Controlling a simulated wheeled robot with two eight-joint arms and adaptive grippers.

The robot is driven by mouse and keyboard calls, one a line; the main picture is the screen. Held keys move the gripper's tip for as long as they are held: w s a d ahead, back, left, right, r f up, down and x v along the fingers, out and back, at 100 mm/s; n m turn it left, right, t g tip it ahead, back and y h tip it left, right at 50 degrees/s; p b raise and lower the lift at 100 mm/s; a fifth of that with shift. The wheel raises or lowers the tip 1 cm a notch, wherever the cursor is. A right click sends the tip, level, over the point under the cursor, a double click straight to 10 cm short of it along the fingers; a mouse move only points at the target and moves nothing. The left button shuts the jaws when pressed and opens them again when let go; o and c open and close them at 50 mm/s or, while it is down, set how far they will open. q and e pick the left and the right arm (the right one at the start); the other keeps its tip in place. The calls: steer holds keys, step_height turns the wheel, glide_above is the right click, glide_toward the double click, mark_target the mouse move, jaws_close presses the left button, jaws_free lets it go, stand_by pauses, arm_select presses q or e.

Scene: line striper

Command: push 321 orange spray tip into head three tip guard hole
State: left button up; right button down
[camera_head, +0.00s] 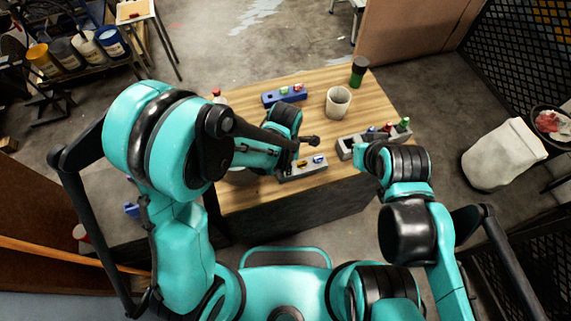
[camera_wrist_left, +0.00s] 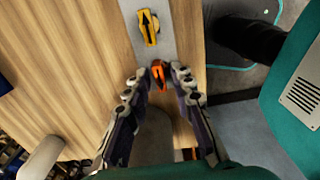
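The grey block (camera_wrist_left: 151,6) carries a yellow tip guard (camera_wrist_left: 148,27) with a black arrow. In the head view this block (camera_head: 303,172) stands at the table's near edge with yellow and blue pieces; my left arm hides its left end. My right gripper's fingers are hidden behind my right wrist.
A blue holder (camera_head: 270,99) with small coloured pieces, a white cup (camera_head: 338,103) and a dark green bottle (camera_head: 358,71) stand farther back on the wooden table (camera_head: 240,197).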

arm_select(q)
jaws_close()
steer(key=shift+r+p, duration=0.5)
steer(key=shift+r, duration=0.3)
steer(key=shift+r+p, duration=1.65)
steer(key=shift+r, duration=0.7)
steer(key=shift+f, duration=0.1)
